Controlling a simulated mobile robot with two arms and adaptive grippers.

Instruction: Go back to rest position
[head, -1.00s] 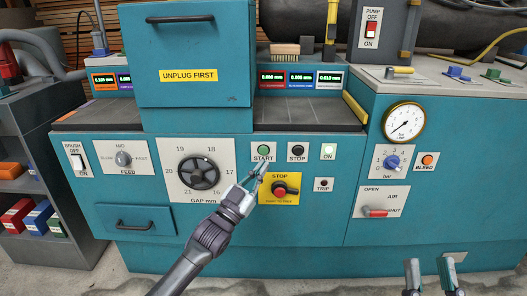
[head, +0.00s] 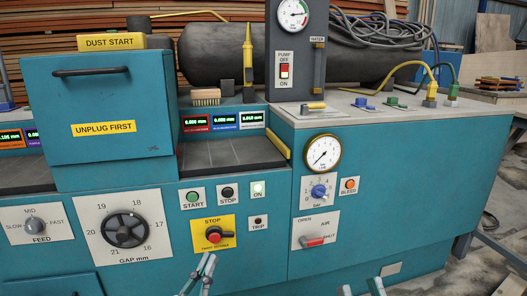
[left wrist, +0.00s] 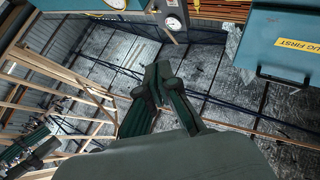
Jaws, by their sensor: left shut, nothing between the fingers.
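My left gripper (head: 208,262) shows at the bottom of the head view, below the yellow STOP plate (head: 213,246), with its fingers together and nothing between them. In the left wrist view my left gripper (left wrist: 158,75) has its closed fingertips over a grey, blurred background, apart from the teal machine. My right gripper (head: 361,289) shows only as two fingertips at the bottom edge of the head view. They stand apart with nothing visible between them.
The teal machine (head: 390,190) fills the view, with a START button (head: 193,197), a lit ON lamp (head: 258,189), a gap handwheel (head: 124,228), and an air lever (head: 313,240). Cables and a brush (head: 206,97) lie on top. Open floor (head: 490,270) shows at the right.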

